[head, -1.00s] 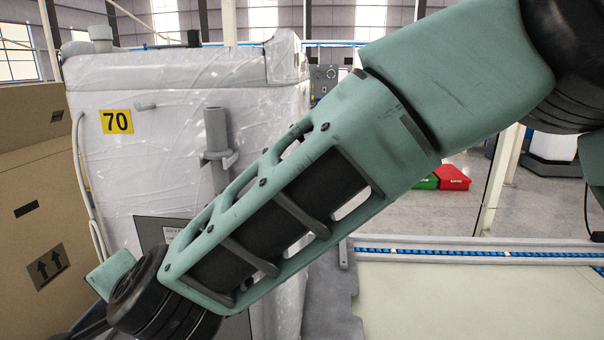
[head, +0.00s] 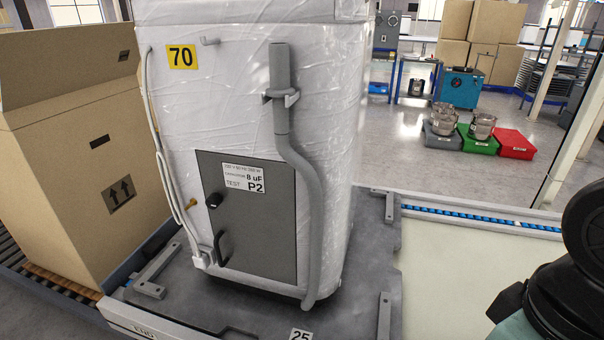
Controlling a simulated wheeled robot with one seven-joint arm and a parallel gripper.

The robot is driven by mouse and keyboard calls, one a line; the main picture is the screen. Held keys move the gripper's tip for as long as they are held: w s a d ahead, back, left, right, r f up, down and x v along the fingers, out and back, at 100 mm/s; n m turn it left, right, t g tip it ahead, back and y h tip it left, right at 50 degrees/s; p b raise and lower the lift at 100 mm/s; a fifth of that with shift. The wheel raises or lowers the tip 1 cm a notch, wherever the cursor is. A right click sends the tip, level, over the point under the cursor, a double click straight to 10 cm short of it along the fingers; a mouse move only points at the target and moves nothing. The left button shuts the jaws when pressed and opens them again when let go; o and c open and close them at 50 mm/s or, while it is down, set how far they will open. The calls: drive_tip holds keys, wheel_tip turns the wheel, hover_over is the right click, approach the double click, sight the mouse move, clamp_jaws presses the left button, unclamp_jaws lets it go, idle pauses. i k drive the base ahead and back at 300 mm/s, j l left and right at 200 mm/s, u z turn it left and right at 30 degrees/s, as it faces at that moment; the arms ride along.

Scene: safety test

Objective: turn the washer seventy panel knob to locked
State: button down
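The washer (head: 225,110) stands upright in clear plastic wrap, its back facing me, with a yellow label 70 (head: 182,57). A dark grey panel (head: 262,235) is low on this side. It bears a white label (head: 244,179) reading 8 uF, TEST P2. A small black knob (head: 214,200) sits at the panel's left, above a black handle (head: 223,248). I cannot make out the knob's setting or any lock marking. My gripper is not in view; only part of my arm shows at the lower right, apart from the washer.
A large open cardboard box (head: 65,150) stands close on the washer's left. A grey hose (head: 305,190) runs down its right side. The washer sits on a grey pallet plate (head: 362,260) with raised brackets. A pale flat surface (head: 470,275) lies to the right.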

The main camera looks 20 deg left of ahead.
sight(214, 199)
drive_tip(key=u, duration=1.35)
drive_tip(key=i+l+u, duration=0.15)
drive_tip(key=l+u, duration=0.65)
drive_tip(key=u, duration=0.15)
drive_tip(key=i, duration=0.05)
